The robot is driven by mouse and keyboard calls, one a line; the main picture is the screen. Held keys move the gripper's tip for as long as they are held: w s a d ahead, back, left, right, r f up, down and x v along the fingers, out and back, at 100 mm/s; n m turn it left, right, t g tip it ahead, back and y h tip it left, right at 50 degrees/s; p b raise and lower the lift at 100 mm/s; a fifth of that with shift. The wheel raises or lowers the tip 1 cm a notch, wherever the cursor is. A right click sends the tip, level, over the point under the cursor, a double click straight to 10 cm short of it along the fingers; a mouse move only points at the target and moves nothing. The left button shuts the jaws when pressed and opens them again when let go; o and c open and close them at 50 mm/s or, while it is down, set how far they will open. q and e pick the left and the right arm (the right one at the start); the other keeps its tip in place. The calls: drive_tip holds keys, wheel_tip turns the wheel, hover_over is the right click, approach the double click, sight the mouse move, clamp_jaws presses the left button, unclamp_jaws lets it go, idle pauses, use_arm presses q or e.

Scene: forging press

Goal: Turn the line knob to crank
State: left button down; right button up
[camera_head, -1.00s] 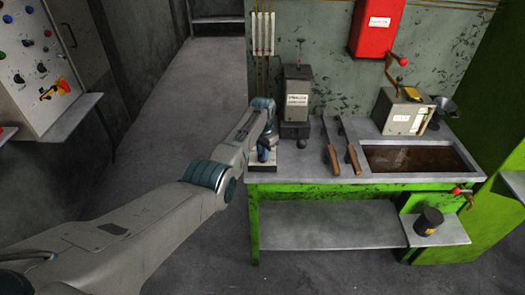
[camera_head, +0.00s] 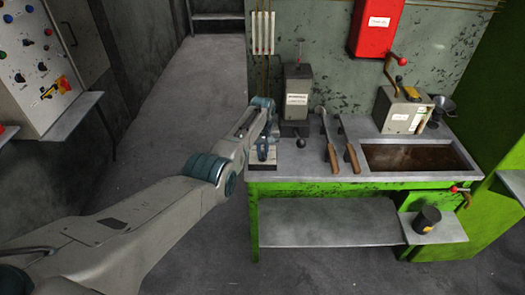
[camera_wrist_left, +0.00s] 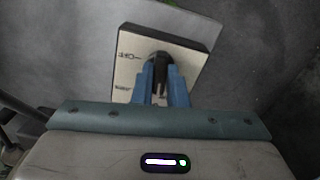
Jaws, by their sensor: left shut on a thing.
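The line knob (camera_wrist_left: 159,60) is a dark knob on a cream plate (camera_wrist_left: 190,63) with small black markings, seen in the left wrist view. Its box has dark sides. My left gripper (camera_wrist_left: 161,80) has two blue fingers shut on the knob, one on each side, hiding much of it. In the head view my left gripper (camera_head: 264,150) reaches down to the left end of the green workbench, over the pale plate (camera_head: 259,169). The knob itself is hidden there by the gripper. My right gripper is not in view.
The green workbench (camera_head: 300,187) carries a dark labelled box (camera_head: 297,85), two wooden-handled tools (camera_head: 333,157) and a sunken dark basin (camera_head: 415,157). A cranked box (camera_head: 402,108) stands behind the basin. A control panel (camera_head: 35,60) is at the left, with open floor between.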

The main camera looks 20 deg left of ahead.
sight(263, 154)
use_arm(q)
drive_tip(key=n, duration=0.3)
drive_tip(key=shift+r+n, duration=0.1)
drive_tip(key=shift+n, duration=1.7)
drive_tip(key=c, duration=1.6)
unclamp_jaws()
drive_tip(key=shift+o, duration=0.8)
wheel_tip(263, 154, up, 11)
drive_tip(key=b, duration=0.1)
